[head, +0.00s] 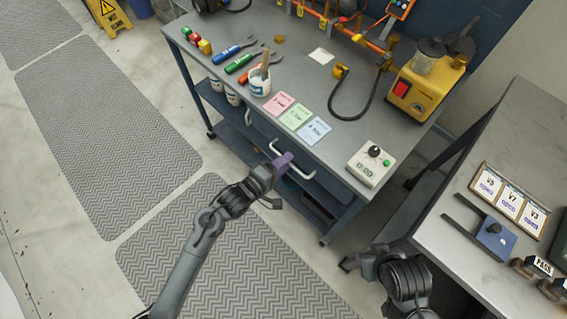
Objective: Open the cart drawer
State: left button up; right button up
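The grey-topped cart (262,104) stands in the upper middle of the head view. A pale U-shaped handle (303,176) sticks out from its front, below the tabletop edge. The drawer front is mostly in shadow, and no gap around it can be made out. My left gripper (282,164) is at the handle, with a purple part overlapping the bar. Whether its fingers are closed around the bar cannot be told. My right gripper (349,264) is low, between the cart and the right bench, away from the handle; its finger opening is unclear.
On the cart are coloured cards (298,117), a white cup (259,82), a timer box (370,164) and a yellow machine (420,88). A grey bench (462,245) stands at the right. Floor mats (225,262) lie clear in front of the cart.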

pick_arm(q)
jog(key=shift+c, duration=0.3)
grip_shut()
pick_arm(e)
jog(key=shift+a, duration=0.15)
pick_arm(q)
jog(key=shift+s, duration=0.1)
pick_arm(e)
jog(key=shift+r, duration=0.2)
